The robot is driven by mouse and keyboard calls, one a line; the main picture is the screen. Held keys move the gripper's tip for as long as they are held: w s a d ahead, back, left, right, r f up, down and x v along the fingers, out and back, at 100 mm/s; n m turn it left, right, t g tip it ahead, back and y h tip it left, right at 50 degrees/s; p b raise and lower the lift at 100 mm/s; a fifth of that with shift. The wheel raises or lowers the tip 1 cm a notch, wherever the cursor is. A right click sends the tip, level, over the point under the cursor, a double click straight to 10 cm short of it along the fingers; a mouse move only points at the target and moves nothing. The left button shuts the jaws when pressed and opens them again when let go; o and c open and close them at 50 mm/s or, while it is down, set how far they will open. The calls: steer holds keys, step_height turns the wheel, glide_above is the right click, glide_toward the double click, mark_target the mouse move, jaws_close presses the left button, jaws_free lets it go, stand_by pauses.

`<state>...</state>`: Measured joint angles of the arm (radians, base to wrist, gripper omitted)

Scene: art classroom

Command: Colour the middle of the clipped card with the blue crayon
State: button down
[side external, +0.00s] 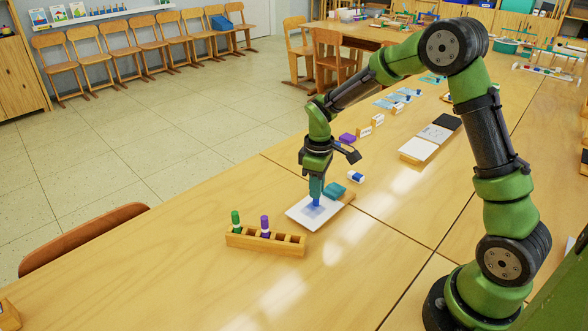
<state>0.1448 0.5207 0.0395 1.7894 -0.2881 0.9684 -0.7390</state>
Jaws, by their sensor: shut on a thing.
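The white card (298,211) lies on a board on the table, with a teal clip or block (335,190) at its far right edge. A soft blue patch shows around the middle of the card. My gripper (316,187) points straight down over the card and is shut on the blue crayon (316,201). The crayon's lower end is at the blue patch and seems to touch the card. The gripper fingers hide most of the crayon.
A wooden holder (262,243) stands in front of the card, with a green crayon (236,220) and a purple crayon (265,225) upright in it and empty slots at its right. A small white-and-blue block (356,177) lies behind the card. The table front is clear.

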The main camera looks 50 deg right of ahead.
steer(key=a, duration=0.5)
steer(key=shift+s+a, duration=0.15)
steer(key=shift+a, duration=0.25)
steer(key=d, duration=0.7)
steer(key=shift+d+f, duration=0.1)
steer(key=shift+d, duration=0.1)
steer(key=shift+s+a, duration=0.15)
steer(key=shift+s, duration=0.5)
steer(key=shift+a, duration=3.5)
steer(key=d, duration=0.7)
steer(key=shift+d, duration=0.2)
steer(key=shift+w+a+r, duration=0.1)
steer(key=shift+r, duration=0.3)
step_height(320, 180, up, 8)
steer(key=shift+f, duration=0.25)
